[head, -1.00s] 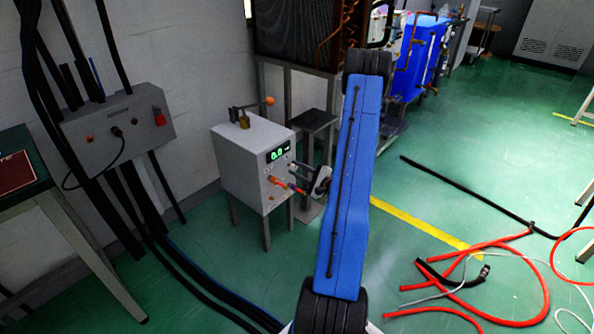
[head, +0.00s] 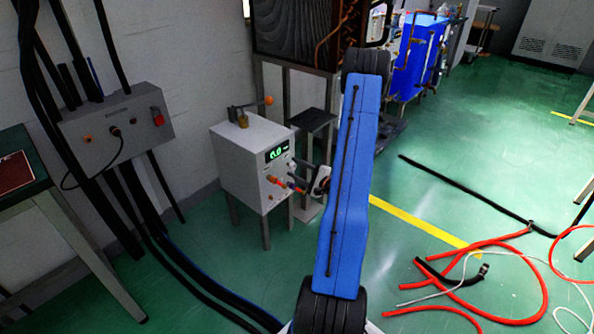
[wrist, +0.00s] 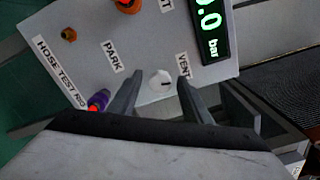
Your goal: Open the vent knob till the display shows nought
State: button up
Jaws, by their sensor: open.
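The test rig (head: 240,160) is a light grey box on legs, left of my blue arm in the head view. Its green display (head: 277,153) reads 0.0; in the wrist view the display (wrist: 210,28) shows ".0 bar", the first digit partly cut off. The vent knob (wrist: 160,80) is a small white round knob with a dark mark, near the "VENT" label. My gripper (wrist: 161,76) is open, its two dark fingers on either side of the knob with gaps visible. In the head view my gripper (head: 307,174) is at the box's front, partly behind the arm.
On the panel, a purple-and-red fitting (wrist: 98,100) sits close to my left finger, and an orange fitting (wrist: 128,5) is higher up. A padlocked valve (head: 241,118) tops the box. A dark stool (head: 313,120) stands behind; red hoses (head: 465,300) lie on the floor right.

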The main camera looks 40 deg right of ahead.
jog(key=s+d, duration=0.1)
jog(key=s, duration=1.6)
jog(key=shift+s+d, duration=0.15)
jog(key=w+a+r+n+g+y, duration=0.25)
jog(key=a+r+n+g, duration=0.2)
jog(key=a, duration=0.55)
jog(key=w+a+r+n+g+y, duration=0.1)
jog(key=a+r+n+g+y, duration=0.25)
jog(key=a+r, duration=0.4)
jog(key=w+a+r+n+g+y, duration=0.2)
jog(key=a+r+n+g+y, duration=0.15)
jog(key=a, duration=0.75)
jog(key=s+a+r+n+g+h, duration=0.3)
jog(key=s+a+n+h, duration=0.1)
jog(key=s+a, duration=0.3)
jog(key=s+a+r+n+g+h, duration=0.3)
jog(key=s+a+r+n+h, duration=0.15)
jog(key=s+a, duration=0.3)
jog(key=s+r+n+t+h, duration=0.2)
jog(key=s+r+t, duration=0.1)
jog(key=r+t, duration=0.1)
jog(key=shift+d+r+n+h, duration=0.3)
jog(key=shift+d+r+n, duration=0.1)
jog(key=shift+r, duration=0.2)
